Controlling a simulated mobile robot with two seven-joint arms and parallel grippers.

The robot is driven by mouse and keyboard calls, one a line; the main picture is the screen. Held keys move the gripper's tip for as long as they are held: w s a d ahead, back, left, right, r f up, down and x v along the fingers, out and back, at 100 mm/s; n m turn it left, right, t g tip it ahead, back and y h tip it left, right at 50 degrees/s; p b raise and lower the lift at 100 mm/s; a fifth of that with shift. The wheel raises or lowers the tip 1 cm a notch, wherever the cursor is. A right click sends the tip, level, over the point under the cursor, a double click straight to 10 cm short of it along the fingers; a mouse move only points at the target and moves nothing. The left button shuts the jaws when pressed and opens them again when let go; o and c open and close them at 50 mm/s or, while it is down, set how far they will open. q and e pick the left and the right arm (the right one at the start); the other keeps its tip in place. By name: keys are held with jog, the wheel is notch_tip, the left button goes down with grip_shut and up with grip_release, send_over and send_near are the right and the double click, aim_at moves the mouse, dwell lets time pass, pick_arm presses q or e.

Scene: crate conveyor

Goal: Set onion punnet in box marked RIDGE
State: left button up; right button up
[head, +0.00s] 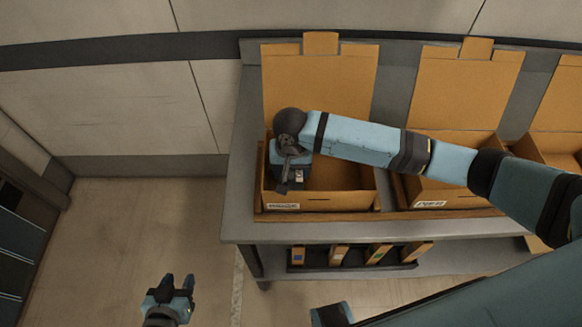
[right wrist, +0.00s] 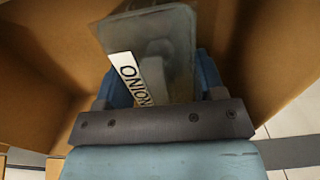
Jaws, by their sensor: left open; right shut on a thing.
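The onion punnet (right wrist: 172,60) is a grey, see-through container with a white label reading ONION, seen in the right wrist view. My right gripper (right wrist: 155,92) is shut on it, with a blue finger on either side. In the head view my right gripper (head: 287,180) points down inside the left part of the open cardboard box marked RIDGE (head: 340,201). The punnet is hard to make out there, and I cannot tell whether it touches the box floor. My left gripper (head: 175,283) is open and empty, low over the floor, left of the table.
The boxes stand on a grey table (head: 239,205). A second open box (head: 465,198), its label hard to read, is to the right, with part of a third (head: 548,150) beyond. A lower shelf holds a dark rack (head: 345,267) of small cardboard pieces. Floor at left is clear.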

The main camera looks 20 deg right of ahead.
jog(key=o, duration=0.9)
jog(key=shift+f, duration=0.1)
notch_tip(320, 180, up, 12)
jog(key=shift+r, duration=0.15)
jog(key=shift+s, duration=0.1)
